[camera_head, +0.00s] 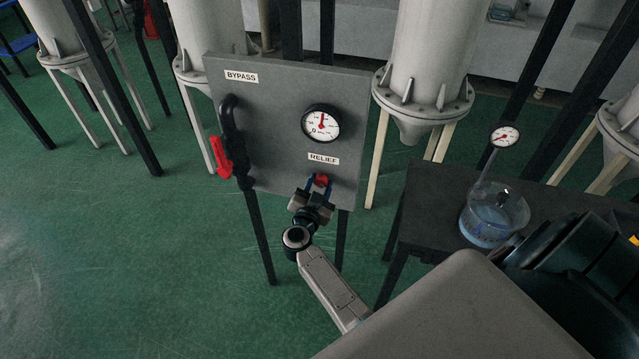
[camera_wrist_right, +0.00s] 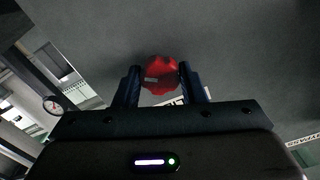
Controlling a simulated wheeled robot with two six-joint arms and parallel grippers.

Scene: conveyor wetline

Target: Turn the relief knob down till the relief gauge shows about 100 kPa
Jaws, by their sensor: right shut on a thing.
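The red relief knob (camera_head: 321,180) is on the grey panel (camera_head: 270,120), below the RELIEF label (camera_head: 323,159). My right gripper (camera_head: 318,184) is shut on the knob. In the right wrist view the red knob (camera_wrist_right: 161,75) sits between the two dark fingers of my right gripper (camera_wrist_right: 160,84). The round white relief gauge (camera_head: 321,123) is above the label. Its red needle points roughly straight up; the figures are too small to read surely. My left gripper is not in view.
A red bypass handle (camera_head: 222,157) and a black pipe (camera_head: 230,120) are on the panel's left. A dark table (camera_head: 430,215) at the right bears a clear vessel of bluish liquid (camera_head: 494,216) and a dial thermometer (camera_head: 504,137). White tanks (camera_head: 430,60) stand behind. Green floor at left is clear.

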